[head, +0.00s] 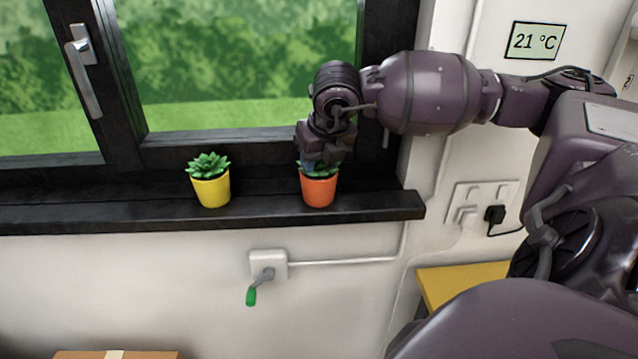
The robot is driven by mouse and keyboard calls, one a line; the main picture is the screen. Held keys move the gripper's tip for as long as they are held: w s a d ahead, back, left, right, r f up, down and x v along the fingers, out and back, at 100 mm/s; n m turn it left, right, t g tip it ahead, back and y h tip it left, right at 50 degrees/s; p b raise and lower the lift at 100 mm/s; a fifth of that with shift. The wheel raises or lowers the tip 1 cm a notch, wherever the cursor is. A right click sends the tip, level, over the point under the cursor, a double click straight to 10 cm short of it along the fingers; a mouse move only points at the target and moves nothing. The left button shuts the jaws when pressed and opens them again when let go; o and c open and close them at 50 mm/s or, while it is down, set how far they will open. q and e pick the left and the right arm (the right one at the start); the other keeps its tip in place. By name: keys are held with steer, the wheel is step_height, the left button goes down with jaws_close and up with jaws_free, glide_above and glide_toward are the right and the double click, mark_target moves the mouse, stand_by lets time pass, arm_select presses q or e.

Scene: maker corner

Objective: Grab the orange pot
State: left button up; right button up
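The orange pot (319,191) stands upright on the dark windowsill (383,209), near its right end. Green leaves show at its rim, mostly hidden behind my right gripper. My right gripper (319,163) comes in from the right and points down right over the pot's top, at the plant. Its fingertips are partly lost among the leaves, so I cannot tell whether they are open or shut, or touch the pot. My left gripper is not in this view.
A yellow pot (212,190) with a green succulent stands on the sill to the left, with free sill between the pots. The window frame (215,151) is close behind. Below are a wall crank (265,273) and a yellow surface (455,281); a cardboard box (85,355) shows at the bottom left.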

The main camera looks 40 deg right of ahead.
steer(key=shift+f, duration=0.2)
jaws_close()
steer(key=shift+w+r, duration=0.1)
